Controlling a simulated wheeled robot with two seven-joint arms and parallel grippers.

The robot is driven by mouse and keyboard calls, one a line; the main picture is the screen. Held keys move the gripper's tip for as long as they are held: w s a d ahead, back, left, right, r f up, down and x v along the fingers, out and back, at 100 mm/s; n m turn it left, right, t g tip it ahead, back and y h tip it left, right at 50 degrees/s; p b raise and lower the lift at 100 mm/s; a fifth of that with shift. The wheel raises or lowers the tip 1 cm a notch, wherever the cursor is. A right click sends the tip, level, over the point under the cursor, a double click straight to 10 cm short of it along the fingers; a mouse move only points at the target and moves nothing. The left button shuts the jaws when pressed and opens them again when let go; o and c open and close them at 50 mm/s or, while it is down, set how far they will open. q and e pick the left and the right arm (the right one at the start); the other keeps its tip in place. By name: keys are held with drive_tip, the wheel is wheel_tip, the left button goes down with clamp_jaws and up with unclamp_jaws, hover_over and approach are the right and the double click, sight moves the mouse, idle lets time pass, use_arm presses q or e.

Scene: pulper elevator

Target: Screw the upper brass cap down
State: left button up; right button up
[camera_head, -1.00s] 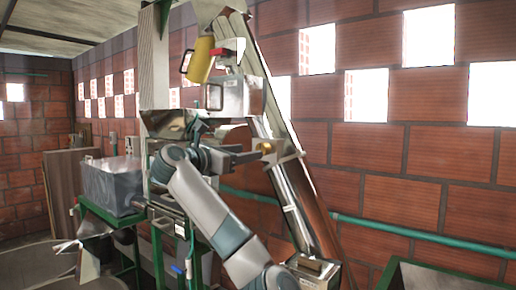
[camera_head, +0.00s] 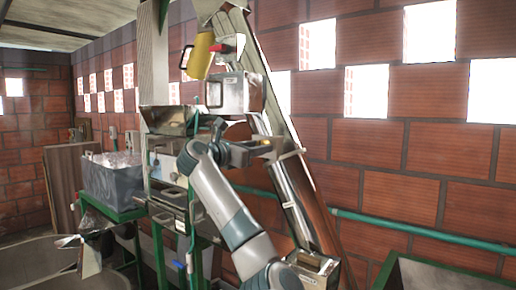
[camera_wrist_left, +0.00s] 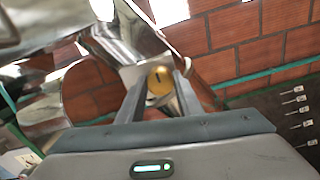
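The brass cap (camera_wrist_left: 160,80) shows as a round golden disc with a dark mark in the left wrist view. It sits on a pale metal plate at the side of the inclined elevator chute (camera_head: 293,195). My left gripper (camera_head: 268,147) reaches the chute from the left in the head view. In the left wrist view its two fingers (camera_wrist_left: 160,84) lie one on each side of the cap, close against it, and it looks shut on the cap. In the head view the fingers largely cover the cap. My right gripper is in neither view.
A metal box (camera_head: 228,93) and a yellow jug (camera_head: 200,57) are above my left arm. A grey tub (camera_head: 113,178) stands on a green frame at left. A green pipe (camera_head: 400,228) runs along the brick wall (camera_head: 370,190). A green-edged trough (camera_head: 440,275) is at lower right.

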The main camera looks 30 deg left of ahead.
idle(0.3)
use_arm(q)
drive_tip(key=shift+w+d+f+n+y+b, duration=0.15)
drive_tip(key=shift+n+b, duration=2.85)
drive_tip(key=shift+n, duration=5.45)
drive_tip(key=shift+s+a+f+n+y+b, duration=0.2)
drive_tip(key=shift+n+b, duration=2.8)
drive_tip(key=shift+n, duration=5.45)
